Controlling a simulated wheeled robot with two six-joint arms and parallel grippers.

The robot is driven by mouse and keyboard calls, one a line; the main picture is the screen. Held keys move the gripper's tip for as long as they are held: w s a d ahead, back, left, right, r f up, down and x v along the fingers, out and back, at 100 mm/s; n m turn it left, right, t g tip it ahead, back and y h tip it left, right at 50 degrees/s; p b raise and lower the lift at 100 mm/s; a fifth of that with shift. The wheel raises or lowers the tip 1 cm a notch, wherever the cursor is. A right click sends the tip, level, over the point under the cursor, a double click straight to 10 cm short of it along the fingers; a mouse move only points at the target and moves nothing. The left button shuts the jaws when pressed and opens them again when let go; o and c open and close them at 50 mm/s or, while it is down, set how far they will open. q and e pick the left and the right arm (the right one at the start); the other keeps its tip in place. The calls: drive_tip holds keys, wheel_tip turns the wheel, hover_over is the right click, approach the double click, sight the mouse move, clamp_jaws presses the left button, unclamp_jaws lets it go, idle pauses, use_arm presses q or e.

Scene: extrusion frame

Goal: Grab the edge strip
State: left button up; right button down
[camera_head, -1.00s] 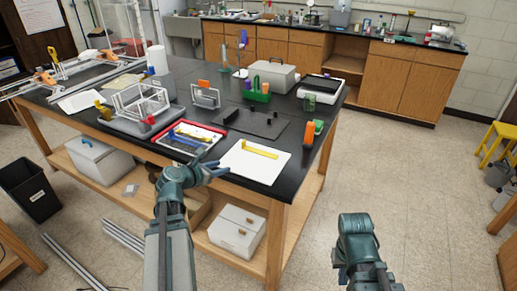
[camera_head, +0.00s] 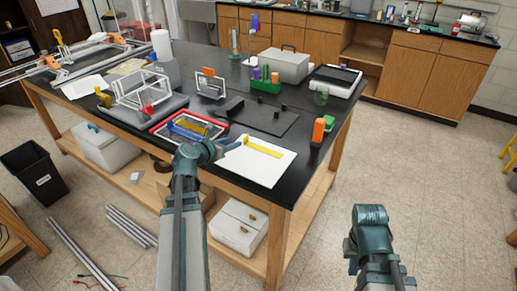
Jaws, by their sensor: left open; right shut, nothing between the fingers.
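A yellow strip (camera_head: 263,148), which looks like the edge strip, lies on a white sheet (camera_head: 262,168) near the bench's front edge. A small raised yellow end shows at its left. My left gripper (camera_head: 230,147) is open and empty at the sheet's left side, left of the strip and apart from it in the picture. Its wrist partly hides its fingers, and its height above the sheet is hard to tell. My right gripper (camera_head: 351,252) is shut and empty over the floor, right of the bench; its fingers barely show.
A red-rimmed tray (camera_head: 156,129) sits left of the sheet. A dark mat (camera_head: 268,121) with black pieces lies behind it. An orange block (camera_head: 318,130) and green piece stand at the bench's right edge. A clear frame (camera_head: 143,87) on a grey base stands further left.

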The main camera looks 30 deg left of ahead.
sight(246, 143)
use_arm(q)
drive_tip(key=b+x, duration=0.1)
drive_tip(key=x, duration=0.4)
drive_tip(key=shift+w+f, duration=0.1)
drive_tip(key=shift+w, duration=0.05)
drive_tip(key=b+x, duration=0.3)
drive_tip(key=x, duration=0.2)
drive_tip(key=shift+f, duration=0.25)
drive_tip(key=shift+r, duration=0.1)
clamp_jaws()
